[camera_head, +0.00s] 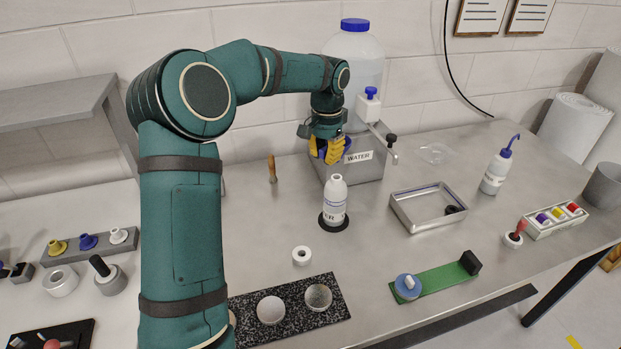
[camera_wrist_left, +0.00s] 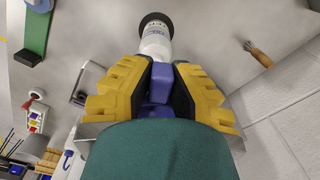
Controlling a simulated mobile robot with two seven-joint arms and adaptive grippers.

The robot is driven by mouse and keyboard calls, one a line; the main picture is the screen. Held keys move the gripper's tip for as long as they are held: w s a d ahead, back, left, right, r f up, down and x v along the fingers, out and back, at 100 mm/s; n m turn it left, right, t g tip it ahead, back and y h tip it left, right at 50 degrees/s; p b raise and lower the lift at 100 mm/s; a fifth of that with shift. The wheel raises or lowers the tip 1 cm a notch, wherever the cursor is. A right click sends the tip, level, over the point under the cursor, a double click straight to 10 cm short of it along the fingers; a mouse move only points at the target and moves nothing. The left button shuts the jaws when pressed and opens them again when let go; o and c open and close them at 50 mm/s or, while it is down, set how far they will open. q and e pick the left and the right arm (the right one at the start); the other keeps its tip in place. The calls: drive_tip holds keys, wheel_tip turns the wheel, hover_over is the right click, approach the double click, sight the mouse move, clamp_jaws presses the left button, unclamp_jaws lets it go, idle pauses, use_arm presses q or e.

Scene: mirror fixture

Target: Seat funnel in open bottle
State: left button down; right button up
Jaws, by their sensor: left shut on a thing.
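The open white bottle (camera_head: 335,198) stands upright on a round black mat (camera_head: 334,222) in the middle of the table. It also shows beyond the fingertips in the left wrist view (camera_wrist_left: 156,42). My left gripper (camera_head: 330,150) has yellow fingers and is shut on a blue-purple funnel (camera_wrist_left: 161,82), mostly hidden between the fingers. In the head view the gripper is just above the bottle's mouth in the picture, with a gap. I cannot tell whether the funnel is directly over the mouth. My right gripper is not in view.
A water tank (camera_head: 356,60) on a metal stand is behind the gripper. A metal tray (camera_head: 428,222) and a wash bottle (camera_head: 496,172) are right. A rack with yellow, blue and white funnels (camera_head: 88,241) is left. A black speckled block (camera_head: 338,294) and white ring (camera_head: 302,256) lie in front.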

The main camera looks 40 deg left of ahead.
use_arm(q)
drive_tip(key=shift+w+d+r, duration=0.15)
drive_tip(key=shift+w+r, duration=0.05)
drive_tip(key=shift+r, duration=0.15)
drive_tip(key=shift+p, duration=0.3)
wheel_tip(320, 180, down, 5)
drive_tip(key=b, duration=0.3)
drive_tip(key=shift+f, duration=0.15)
drive_tip(key=shift+p, duration=0.45)
idle(1.4)
drive_tip(key=shift+f+b, duration=0.55)
drive_tip(key=shift+f, duration=0.65)
idle(1.0)
